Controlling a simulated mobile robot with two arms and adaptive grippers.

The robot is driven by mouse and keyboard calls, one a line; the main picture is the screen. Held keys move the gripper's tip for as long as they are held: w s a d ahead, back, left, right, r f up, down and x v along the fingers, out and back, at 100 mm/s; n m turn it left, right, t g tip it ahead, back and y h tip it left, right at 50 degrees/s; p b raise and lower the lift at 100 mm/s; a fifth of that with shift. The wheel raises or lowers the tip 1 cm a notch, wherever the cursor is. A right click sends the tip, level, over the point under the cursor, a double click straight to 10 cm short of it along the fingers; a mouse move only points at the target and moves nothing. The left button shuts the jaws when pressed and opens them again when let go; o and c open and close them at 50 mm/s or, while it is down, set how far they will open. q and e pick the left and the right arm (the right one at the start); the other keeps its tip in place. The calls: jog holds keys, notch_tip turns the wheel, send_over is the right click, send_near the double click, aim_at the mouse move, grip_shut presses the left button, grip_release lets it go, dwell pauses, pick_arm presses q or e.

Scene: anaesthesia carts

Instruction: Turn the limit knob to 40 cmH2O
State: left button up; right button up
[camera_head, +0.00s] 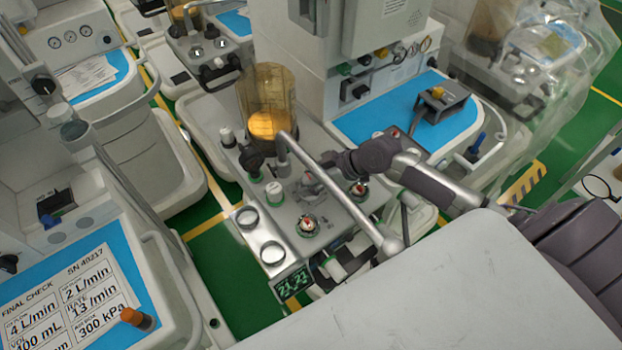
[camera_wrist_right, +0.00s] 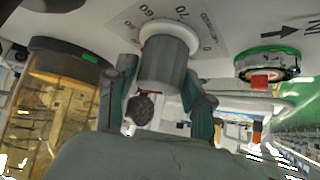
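The limit knob (camera_wrist_right: 168,55), a grey cylinder with a white base, sits on a pale panel in the right wrist view. Printed dial marks including 60 and 70 show beside it. My right gripper (camera_wrist_right: 163,85) has one dark green finger on each side of the knob, and both fingertips appear to touch it. The knob's pointer cannot be made out. In the head view my right gripper (camera_head: 318,172) is low over the machine's panel (camera_head: 265,215), and its body and the metal tube hide the knob. My left gripper is out of view.
A metal tube (camera_head: 335,190) crosses above the panel close to my right gripper. An amber canister (camera_head: 267,100) stands behind it. A green-rimmed valve (camera_wrist_right: 266,65) with a red centre is to the right in the wrist view. A green digital display (camera_head: 292,283) is at the panel's front.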

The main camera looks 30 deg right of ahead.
jog(key=c, duration=0.6)
jog(key=shift+r+m+p, duration=0.2)
jog(key=shift+m+p, duration=0.2)
jog(key=shift+p, duration=0.55)
jog(key=shift+f+m+t+h+p, duration=0.1)
jog(key=shift+m+t+h+p, duration=0.2)
jog(key=shift+m+h+p, duration=0.1)
jog(key=shift+f, duration=0.1)
jog(key=o, duration=1.1)
jog(key=shift+o, duration=0.2)
